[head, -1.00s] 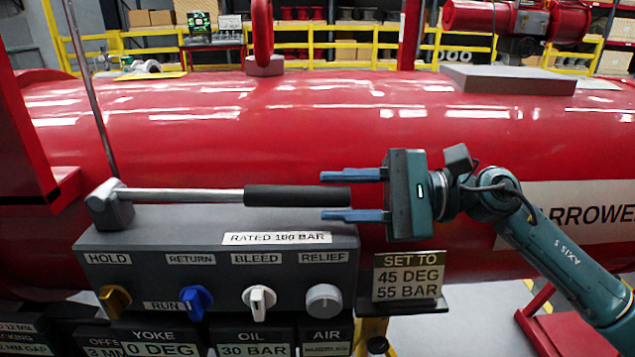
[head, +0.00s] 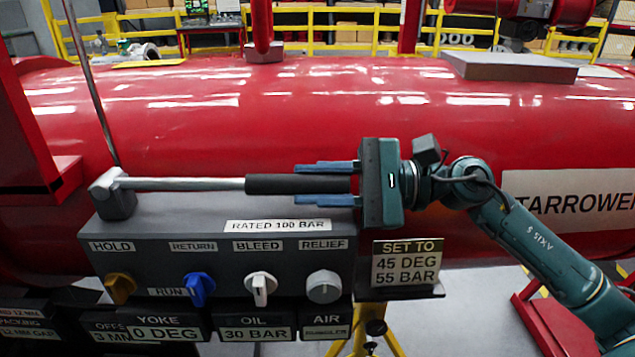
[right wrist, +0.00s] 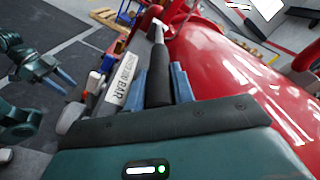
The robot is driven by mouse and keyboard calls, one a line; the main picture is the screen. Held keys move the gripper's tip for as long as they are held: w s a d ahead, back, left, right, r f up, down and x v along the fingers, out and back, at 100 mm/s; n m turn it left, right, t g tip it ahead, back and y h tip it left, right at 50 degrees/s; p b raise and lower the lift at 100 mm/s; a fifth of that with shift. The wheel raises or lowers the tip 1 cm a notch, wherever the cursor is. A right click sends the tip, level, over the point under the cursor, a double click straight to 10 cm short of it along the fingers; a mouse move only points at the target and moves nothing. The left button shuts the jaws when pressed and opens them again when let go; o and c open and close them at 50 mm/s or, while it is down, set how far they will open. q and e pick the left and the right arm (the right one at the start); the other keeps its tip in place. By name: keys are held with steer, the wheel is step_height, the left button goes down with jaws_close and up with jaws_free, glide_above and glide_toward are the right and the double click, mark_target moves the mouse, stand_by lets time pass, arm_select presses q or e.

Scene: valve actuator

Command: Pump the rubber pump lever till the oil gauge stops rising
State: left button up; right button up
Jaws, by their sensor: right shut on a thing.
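The pump lever is a silver rod (head: 180,184) with a black rubber grip (head: 290,184). It lies about level above the grey control box (head: 180,225), its left end in a pivot block (head: 112,194). My right gripper (head: 327,184) is shut on the black grip near its free end, one blue finger on each side. The grip (right wrist: 159,75) also shows between the fingers in the right wrist view. The oil gauge label (head: 254,328) reads 30 BAR. My left gripper (right wrist: 58,80) shows at the left of the right wrist view, its fingers apart and empty; it is not in the head view.
Gold HOLD (head: 121,287), blue RETURN/RUN (head: 199,288), white BLEED (head: 260,287) and grey RELIEF (head: 324,286) knobs sit on the box front. A sign (head: 406,265) reads SET TO 45 DEG 55 BAR. The large red cylinder (head: 330,120) runs behind the lever.

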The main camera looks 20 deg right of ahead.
jaws_close()
steer(key=shift+r, duration=0.15)
steer(key=shift+g+h, duration=0.3)
steer(key=shift+h, duration=0.6)
step_height(320, 180, up, 5)
steer(key=p, duration=0.5)
steer(key=shift+a+p, duration=0.1)
steer(key=shift+p, duration=0.3)
steer(key=r+p, duration=0.2)
steer(key=a+r+h+p, duration=0.1)
steer(key=r+p, duration=0.1)
steer(key=r+h+p, duration=0.1)
steer(key=r+p, duration=0.1)
steer(key=p, duration=0.1)
steer(key=shift+w+a+g, duration=0.2)
steer(key=shift+a+g, duration=0.05)
steer(key=shift+g, duration=0.15)
steer(key=shift+w+a+r+h+p, duration=0.15)
steer(key=shift+a+r+h+p, duration=0.3)
steer(key=shift+h+p, duration=0.25)
steer(key=o, duration=0.7)
jaws_free()
arm_select(q)
steer(key=r, duration=0.1)
steer(key=a+r+g, duration=0.1)
steer(key=r+m+g+y, duration=0.1)
steer(key=r, duration=0.1)
steer(key=shift+a+r, duration=0.1)
steer(key=shift+a, duration=0.3)
